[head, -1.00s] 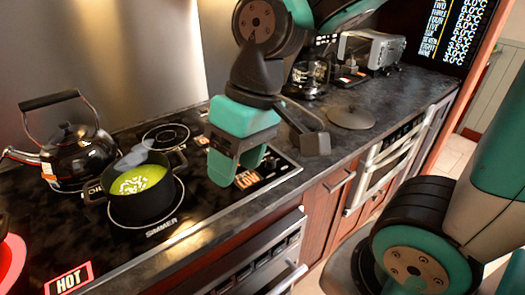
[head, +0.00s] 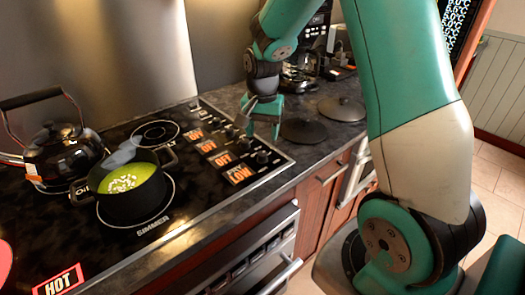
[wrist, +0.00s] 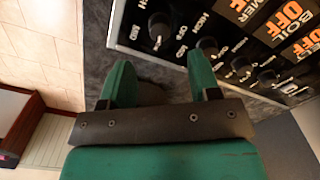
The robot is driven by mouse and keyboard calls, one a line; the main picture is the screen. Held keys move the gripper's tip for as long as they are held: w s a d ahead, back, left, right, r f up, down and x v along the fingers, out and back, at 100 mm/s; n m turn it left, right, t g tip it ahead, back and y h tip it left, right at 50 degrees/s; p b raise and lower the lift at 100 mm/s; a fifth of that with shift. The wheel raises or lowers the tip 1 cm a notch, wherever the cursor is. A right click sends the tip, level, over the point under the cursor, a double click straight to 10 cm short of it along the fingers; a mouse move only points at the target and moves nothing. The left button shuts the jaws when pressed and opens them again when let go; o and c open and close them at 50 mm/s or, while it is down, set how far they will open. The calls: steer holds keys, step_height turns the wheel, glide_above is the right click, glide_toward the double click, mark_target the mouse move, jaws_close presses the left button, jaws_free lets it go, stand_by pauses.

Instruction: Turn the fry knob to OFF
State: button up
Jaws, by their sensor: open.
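The fry knob (head: 262,157) is a small dark knob at the front end of the knob row on the hob's right edge. The orange label (head: 240,173) beside it reads FRY LOW. In the wrist view the fry knob (wrist: 158,29) appears to be the leftmost knob, ahead of the fingertips, with its label out of frame. My gripper (head: 261,128) is open and empty, pointing down beside the knob row at the counter side. In the wrist view its two teal fingers (wrist: 161,75) are apart, with dark counter between them. No contact with the knob shows.
Other knobs (wrist: 207,46) stand close by in the row; their labels (head: 206,146) read OFF. A black pot of green soup (head: 133,195) and a black kettle (head: 62,155) sit on the hob. Dark round lids (head: 341,108) lie on the counter behind my gripper.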

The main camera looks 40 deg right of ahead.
mark_target(263, 153)
step_height(263, 153, down, 7)
steer(key=shift+f, duration=0.15)
steer(key=c, duration=0.9)
